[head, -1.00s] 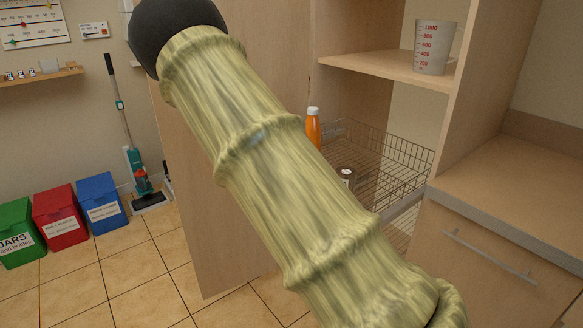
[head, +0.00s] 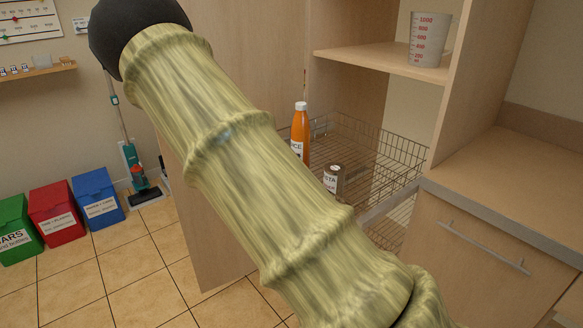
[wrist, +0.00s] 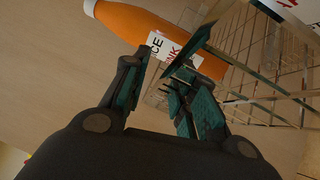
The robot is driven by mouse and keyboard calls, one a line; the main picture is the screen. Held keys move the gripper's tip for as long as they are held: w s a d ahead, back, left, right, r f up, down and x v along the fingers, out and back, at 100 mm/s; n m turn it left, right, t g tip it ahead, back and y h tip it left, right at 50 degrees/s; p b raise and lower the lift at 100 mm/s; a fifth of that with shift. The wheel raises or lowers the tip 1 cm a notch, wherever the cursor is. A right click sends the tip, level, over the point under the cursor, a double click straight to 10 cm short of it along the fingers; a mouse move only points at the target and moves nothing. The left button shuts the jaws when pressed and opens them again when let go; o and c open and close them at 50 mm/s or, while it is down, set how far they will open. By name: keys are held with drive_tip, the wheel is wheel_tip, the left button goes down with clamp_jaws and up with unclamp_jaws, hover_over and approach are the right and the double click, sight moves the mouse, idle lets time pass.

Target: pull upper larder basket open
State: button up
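The upper larder basket (head: 398,150) is a wire basket in the tall cabinet, below a wooden shelf. A gap shows between the fingers. Whether they grip a wire is unclear.
A measuring cup (head: 430,40) stands on the shelf (head: 385,62) above. A counter with a drawer (head: 490,250) is at the right. A tall wooden panel (head: 240,50) stands behind my arm. Bins (head: 98,198) and a vacuum cleaner (head: 140,180) are at the far left.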

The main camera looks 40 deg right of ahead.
drive_tip(key=shift+a, duration=0.1)
drive_tip(key=v, duration=1.2)
idle(0.4)
drive_tip(key=s+a+f+m+g+y+p, duration=0.2)
drive_tip(key=s+a+f+g+y+p, duration=0.15)
drive_tip(key=f, duration=0.75)
drive_tip(key=s+a+f+m+g+y+p, duration=0.2)
drive_tip(key=s+a+f+m+g+y, duration=0.15)
drive_tip(key=f, duration=0.65)
drive_tip(key=s+a+f+m+g+y+p, duration=0.2)
drive_tip(key=s+a+f, duration=0.3)
drive_tip(key=s, duration=0.5)
drive_tip(key=s+a+f+m+g+y+p, duration=0.3)
drive_tip(key=s+a+f+g+y, duration=0.1)
drive_tip(key=s+a, duration=0.4)
drive_tip(key=s+f+y, duration=0.1)
drive_tip(key=s, duration=0.1)
drive_tip(key=shift+s+a+f+g, duration=0.3)
drive_tip(key=shift+a+f, duration=0.05)
